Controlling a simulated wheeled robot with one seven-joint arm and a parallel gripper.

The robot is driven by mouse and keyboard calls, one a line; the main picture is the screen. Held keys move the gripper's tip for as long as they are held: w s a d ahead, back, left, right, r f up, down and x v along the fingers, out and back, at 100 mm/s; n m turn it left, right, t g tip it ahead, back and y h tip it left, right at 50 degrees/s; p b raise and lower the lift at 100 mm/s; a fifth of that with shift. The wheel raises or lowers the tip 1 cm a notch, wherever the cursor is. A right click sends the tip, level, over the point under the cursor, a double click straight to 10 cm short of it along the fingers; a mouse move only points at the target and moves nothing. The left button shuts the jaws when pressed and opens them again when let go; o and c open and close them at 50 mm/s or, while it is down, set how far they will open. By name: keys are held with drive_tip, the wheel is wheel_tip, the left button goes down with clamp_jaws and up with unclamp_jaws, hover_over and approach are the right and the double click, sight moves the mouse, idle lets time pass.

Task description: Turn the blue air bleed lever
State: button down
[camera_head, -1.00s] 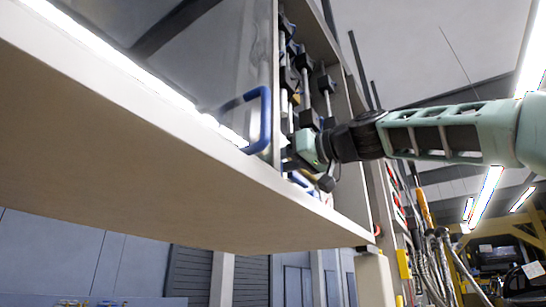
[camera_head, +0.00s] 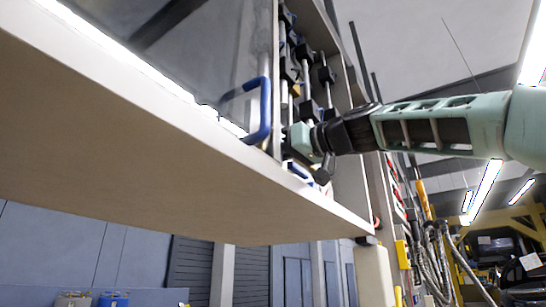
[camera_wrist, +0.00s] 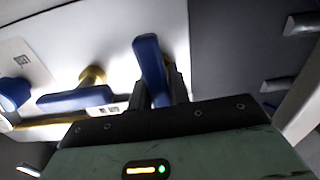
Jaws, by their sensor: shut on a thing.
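A blue lever (camera_wrist: 150,62) stands nearly upright at the centre of the wrist view, against a white panel. My gripper (camera_wrist: 159,88) is shut on this lever, with a dark finger on each side of it. In the head view my gripper (camera_head: 292,140) reaches into the open cabinet from the right, and its fingertips and the lever are hidden there. A second blue lever (camera_wrist: 75,99) lies nearly level to the left, beside a yellow fitting (camera_wrist: 92,76). I cannot tell from labels which lever is the air bleed one.
A blue looped handle (camera_head: 265,110) stands close to the left of my gripper, on a glossy panel. Dark fittings and rods (camera_head: 304,70) fill the cabinet above. A pale ledge (camera_head: 150,150) runs below. Another blue part (camera_wrist: 14,92) shows at the wrist view's left edge.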

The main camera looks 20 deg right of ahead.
drive_tip(key=n+b, duration=0.3)
drive_tip(key=n, duration=0.1)
drive_tip(key=shift+f+n, duration=0.15)
drive_tip(key=shift+n, duration=0.15)
drive_tip(key=n+b, duration=0.2)
drive_tip(key=n, duration=0.2)
drive_tip(key=shift+s+a, duration=0.15)
drive_tip(key=n+b, duration=0.2)
drive_tip(key=n, duration=0.3)
drive_tip(key=shift+f, duration=0.15)
drive_tip(key=shift+a+n+b, duration=0.1)
drive_tip(key=shift+n+b, duration=0.4)
drive_tip(key=shift+n, duration=1.3)
drive_tip(key=c, duration=1.3)
unclamp_jaws()
drive_tip(key=shift+s, duration=0.1)
